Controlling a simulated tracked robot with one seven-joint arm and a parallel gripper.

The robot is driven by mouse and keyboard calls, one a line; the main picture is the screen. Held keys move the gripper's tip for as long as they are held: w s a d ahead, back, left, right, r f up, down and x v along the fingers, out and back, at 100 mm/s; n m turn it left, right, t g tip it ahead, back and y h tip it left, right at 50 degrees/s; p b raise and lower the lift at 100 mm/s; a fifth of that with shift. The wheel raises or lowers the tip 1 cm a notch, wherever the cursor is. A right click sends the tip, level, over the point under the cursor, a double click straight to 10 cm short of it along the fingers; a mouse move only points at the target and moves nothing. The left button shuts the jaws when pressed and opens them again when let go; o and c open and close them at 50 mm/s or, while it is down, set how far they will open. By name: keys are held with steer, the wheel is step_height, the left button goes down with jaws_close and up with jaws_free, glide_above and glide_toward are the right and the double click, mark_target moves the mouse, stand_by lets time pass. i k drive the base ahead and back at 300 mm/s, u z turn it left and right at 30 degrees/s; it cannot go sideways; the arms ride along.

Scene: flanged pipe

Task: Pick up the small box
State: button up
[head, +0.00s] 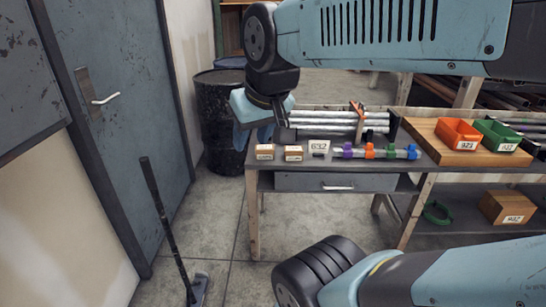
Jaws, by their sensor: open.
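Two small tan boxes with white labels stand side by side at the left front of the workbench (345,184): a left one (264,152) and a right one (293,154). The frame does not show which one the task means. My gripper (256,127) is at the end of the blue arm, in the picture just above the left box and over the bench's left end. It is open, and no object shows in it. Its fingers are partly hidden by the arm's own wrist, and its height above the boxes is hard to tell.
Behind the boxes are a 632 card (319,146), a pipe with coloured clamps (375,152) and stacked pipes (335,122). Orange (458,133) and green (497,135) bins stand right on a wooden board. A black barrel (220,120) stands behind left. A larger box (507,207) sits below.

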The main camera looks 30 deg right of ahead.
mark_target(292, 152)
steer(key=z, duration=0.2)
steer(key=i, duration=0.9)
steer(key=u, duration=0.1)
